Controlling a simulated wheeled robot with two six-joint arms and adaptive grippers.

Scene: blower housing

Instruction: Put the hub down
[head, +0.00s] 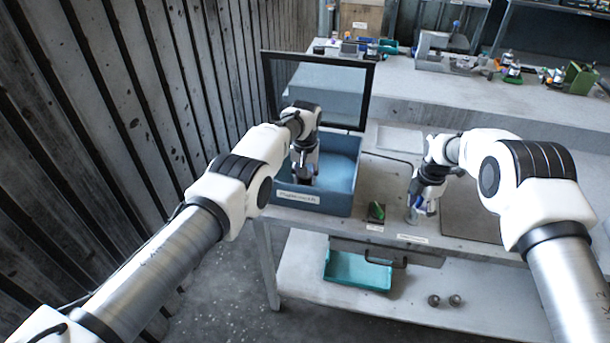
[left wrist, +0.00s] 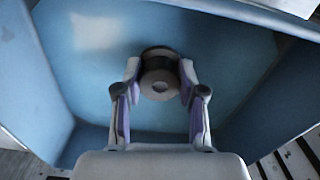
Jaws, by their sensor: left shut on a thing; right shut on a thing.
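My left gripper (head: 303,176) reaches down inside the blue bin (head: 308,200) in the head view and is shut on the hub. Whether the hub touches the bin floor, I cannot tell. My right gripper (head: 420,205) is low over the bench at the right of the bin, shut on a small greyish part (head: 411,215) that is mostly hidden.
A dark-framed panel (head: 368,95) stands behind the bin. A small green item (head: 376,211) lies on the bench (head: 385,180) between the bin and my right gripper. A teal tray (head: 357,271) and two round knobs sit on the lower shelf. Tools crowd the back bench.

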